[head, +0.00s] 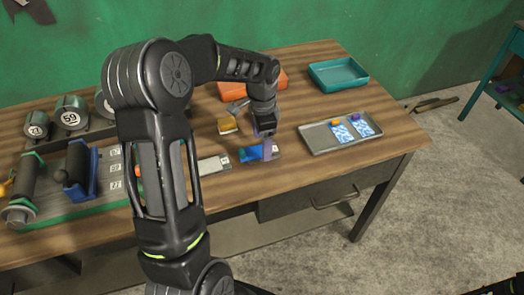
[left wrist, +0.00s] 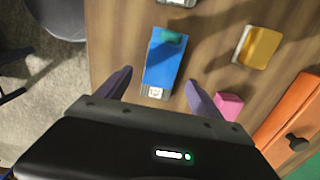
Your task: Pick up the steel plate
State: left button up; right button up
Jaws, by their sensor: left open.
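A pale grey metal bar (head: 213,165) with a small tag lies on the table left of my gripper; it is the likeliest steel plate, and its edge shows at the top of the left wrist view (left wrist: 177,2). A blue block (head: 250,154) with a tagged grey end lies just below my left gripper (head: 262,140). In the left wrist view the blue block (left wrist: 164,58) lies ahead of and between the fingers of my left gripper (left wrist: 158,78), which is open and empty.
A yellow pad (head: 228,125) and a pink block (left wrist: 228,105) lie near my gripper. A grey tray (head: 312,138) with blue-patterned cards stands right; a teal tray (head: 339,74) and orange case (head: 215,88) stand behind. Weights and rollers crowd the left. My left arm hides part of the table.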

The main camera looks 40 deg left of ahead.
pick_arm(q)
jog(key=shift+f, duration=1.4)
grip_shut()
jog(key=shift+r, duration=0.1)
